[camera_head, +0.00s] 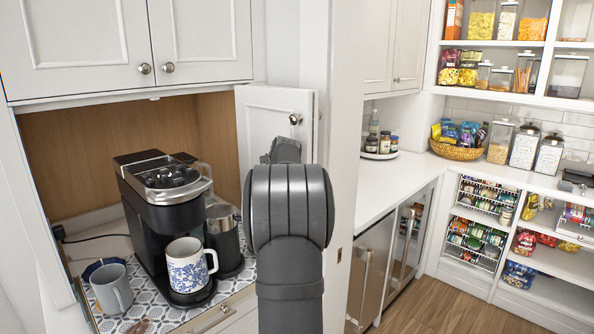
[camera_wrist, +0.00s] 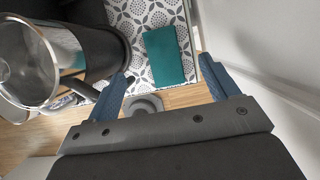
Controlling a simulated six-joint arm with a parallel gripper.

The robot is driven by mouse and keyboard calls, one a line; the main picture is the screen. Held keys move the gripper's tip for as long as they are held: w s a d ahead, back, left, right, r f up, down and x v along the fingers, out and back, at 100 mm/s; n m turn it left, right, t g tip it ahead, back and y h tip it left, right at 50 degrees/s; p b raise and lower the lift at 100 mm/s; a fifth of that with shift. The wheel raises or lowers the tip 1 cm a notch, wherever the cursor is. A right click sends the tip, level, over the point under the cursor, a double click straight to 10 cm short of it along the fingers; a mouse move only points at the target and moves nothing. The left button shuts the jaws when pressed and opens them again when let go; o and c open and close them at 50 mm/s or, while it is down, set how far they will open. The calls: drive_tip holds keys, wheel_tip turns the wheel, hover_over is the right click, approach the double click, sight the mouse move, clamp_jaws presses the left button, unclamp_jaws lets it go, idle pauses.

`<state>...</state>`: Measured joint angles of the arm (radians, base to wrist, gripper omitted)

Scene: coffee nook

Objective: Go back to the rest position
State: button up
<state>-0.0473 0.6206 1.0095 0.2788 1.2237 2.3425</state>
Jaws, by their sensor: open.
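My gripper (camera_wrist: 166,86) is open and empty in the wrist view, its two blue fingers spread wide apart. It is over the front edge of the patterned mat (camera_wrist: 140,77). A teal flat item (camera_wrist: 164,55) lies on the mat beyond the fingers, apart from them. In the head view my arm hides the fingers, in front of the right end of the coffee nook.
A black coffee maker (camera_head: 150,205) holds a blue-flowered mug (camera_head: 187,268). A steel pitcher (camera_head: 221,219) stands close by on its right. A grey mug (camera_head: 112,289) stands at left. An open cabinet door (camera_head: 258,128) and a white wall post (camera_head: 345,120) are beside my arm.

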wheel_tip(320, 180, up, 5)
drive_tip(key=s+d+r, duration=0.2)
drive_tip(key=s+d, duration=0.1)
drive_tip(key=s, duration=0.7)
drive_tip(key=d+f+n+g, duration=0.2)
drive_tip(key=f+n, duration=0.4)
drive_tip(key=f, duration=0.4)
drive_tip(key=s+d+f+n+g+y, duration=0.1)
drive_tip(key=d+f+n, duration=0.3)
drive_tip(key=f, duration=0.6)
drive_tip(key=shift+d+n+g, duration=0.15)
drive_tip(key=shift+n+g, duration=0.65)
drive_tip(key=shift+n, duration=0.6)
drive_tip(key=shift+s, duration=0.1)
drive_tip(key=shift+c, duration=1.1)
